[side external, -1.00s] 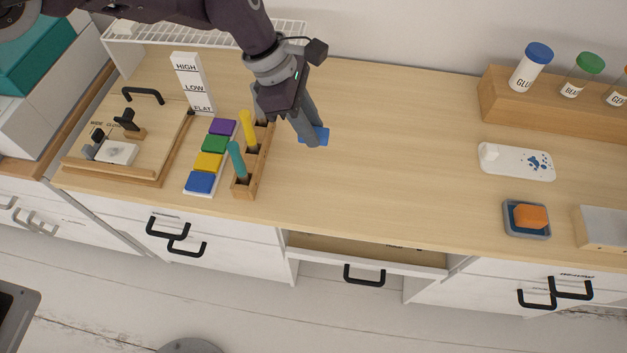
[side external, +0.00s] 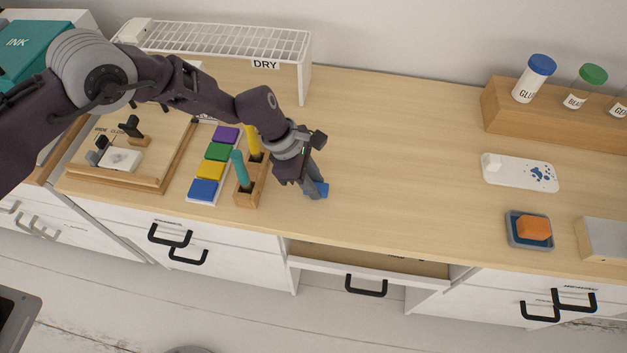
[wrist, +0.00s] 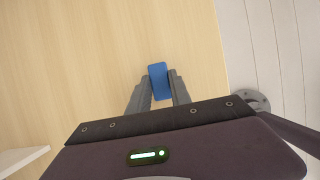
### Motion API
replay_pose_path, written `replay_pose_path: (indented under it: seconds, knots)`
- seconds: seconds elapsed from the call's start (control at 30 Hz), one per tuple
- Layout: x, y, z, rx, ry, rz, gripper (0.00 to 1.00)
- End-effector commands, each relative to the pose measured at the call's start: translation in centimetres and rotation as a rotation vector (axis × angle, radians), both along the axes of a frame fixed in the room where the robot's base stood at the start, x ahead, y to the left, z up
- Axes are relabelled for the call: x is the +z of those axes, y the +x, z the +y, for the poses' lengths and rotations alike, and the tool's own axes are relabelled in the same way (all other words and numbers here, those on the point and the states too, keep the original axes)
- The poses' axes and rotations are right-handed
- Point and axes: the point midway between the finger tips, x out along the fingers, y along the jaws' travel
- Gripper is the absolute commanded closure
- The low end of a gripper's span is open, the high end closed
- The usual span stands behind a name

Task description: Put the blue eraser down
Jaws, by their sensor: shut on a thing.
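The blue eraser (side external: 322,189) is a small blue block. In the side view it shows at the fingertips of my gripper (side external: 318,191), low over the bare desk, right of the wooden holder. In the wrist view my gripper (wrist: 159,88) is shut on the blue eraser (wrist: 158,80), with one finger on each side. The eraser's far end sticks out past the fingertips. I cannot tell whether its underside touches the desk (side external: 400,180).
A wooden holder (side external: 247,197) with teal and yellow sticks stands just left of my gripper. Beyond it lies a strip of coloured pads (side external: 211,169). An open drawer (side external: 370,262) is below the front edge. The desk to the right is clear up to the paw-print tray (side external: 518,172).

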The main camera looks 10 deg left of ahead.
Motion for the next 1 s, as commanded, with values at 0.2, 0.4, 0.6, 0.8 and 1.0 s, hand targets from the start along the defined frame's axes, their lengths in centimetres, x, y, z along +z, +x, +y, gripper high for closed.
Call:
replay_pose_path:
  seconds: [0.2, 0.4, 0.6, 0.8, 1.0]
  knots:
    - [-0.2, 0.0, 0.0, 0.000, 0.000, 0.000, 0.60]
    - [-0.2, 0.0, 0.0, 0.000, 0.000, 0.000, 0.54]
    - [0.2, 0.0, 0.0, 0.000, 0.000, -0.001, 0.54]
    - [3.9, 0.1, 1.5, 0.002, -0.002, -0.002, 0.54]
    - [8.7, 0.1, 3.5, 0.002, -0.001, -0.001, 0.54]
